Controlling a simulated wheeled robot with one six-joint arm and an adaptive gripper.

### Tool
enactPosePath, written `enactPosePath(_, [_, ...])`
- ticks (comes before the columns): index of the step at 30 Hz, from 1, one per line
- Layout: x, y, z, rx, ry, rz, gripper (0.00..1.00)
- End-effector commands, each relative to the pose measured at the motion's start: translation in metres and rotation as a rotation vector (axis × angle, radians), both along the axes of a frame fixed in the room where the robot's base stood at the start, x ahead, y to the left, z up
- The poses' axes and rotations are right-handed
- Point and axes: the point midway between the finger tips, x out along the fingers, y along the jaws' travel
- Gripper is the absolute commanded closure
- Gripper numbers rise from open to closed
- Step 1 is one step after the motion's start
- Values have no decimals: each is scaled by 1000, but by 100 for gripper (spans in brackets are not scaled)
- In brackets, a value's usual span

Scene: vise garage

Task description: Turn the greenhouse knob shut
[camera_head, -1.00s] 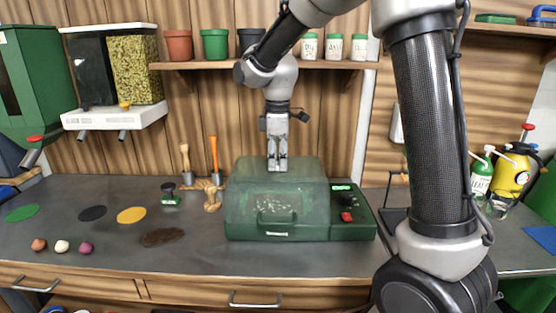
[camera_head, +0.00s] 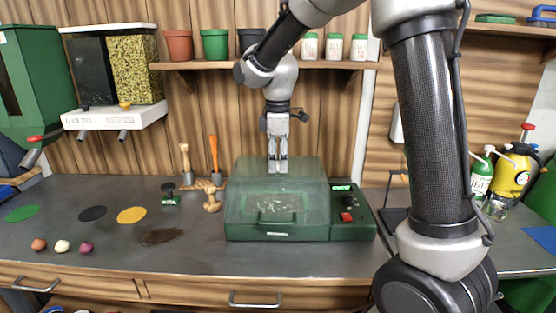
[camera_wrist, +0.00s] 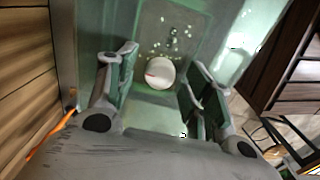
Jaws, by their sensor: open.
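The greenhouse (camera_head: 233,231) is a green box with a clear, green-tinted lid and a front handle, and it stands on the grey bench. My gripper (camera_head: 278,170) points straight down just over the top of its lid. In the wrist view my gripper (camera_wrist: 158,88) has its two fingers spread wide. A white round knob-like piece (camera_wrist: 160,72) with a red mark shows between them, apart from both fingers. I cannot tell its exact height below the fingertips. A dark knob (camera_head: 348,200) also sits on the greenhouse's right-hand panel, above a red button (camera_head: 346,216).
A shelf (camera_head: 330,65) with pots and white jars runs behind my arm. Wooden tools (camera_head: 212,196) and a stamp (camera_head: 170,195) stand left of the greenhouse. Coloured discs and small balls lie farther left. The bench front is clear.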

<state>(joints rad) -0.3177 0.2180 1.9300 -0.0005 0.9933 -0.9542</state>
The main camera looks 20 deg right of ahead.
Motion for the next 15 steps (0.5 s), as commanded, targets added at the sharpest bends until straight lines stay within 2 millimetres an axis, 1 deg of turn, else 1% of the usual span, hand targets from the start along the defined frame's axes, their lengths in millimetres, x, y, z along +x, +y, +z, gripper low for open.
enactPosePath(4, [0, 0, 3, 1, -1, 0, 49])
enactPosePath(7, [1, 0, 15, 1, -3, 0, 49])
enactPosePath(11, [1, 0, 42, 2, -5, 0, 49])
enactPosePath(15, [1, 0, 74, 1, -3, 0, 49])
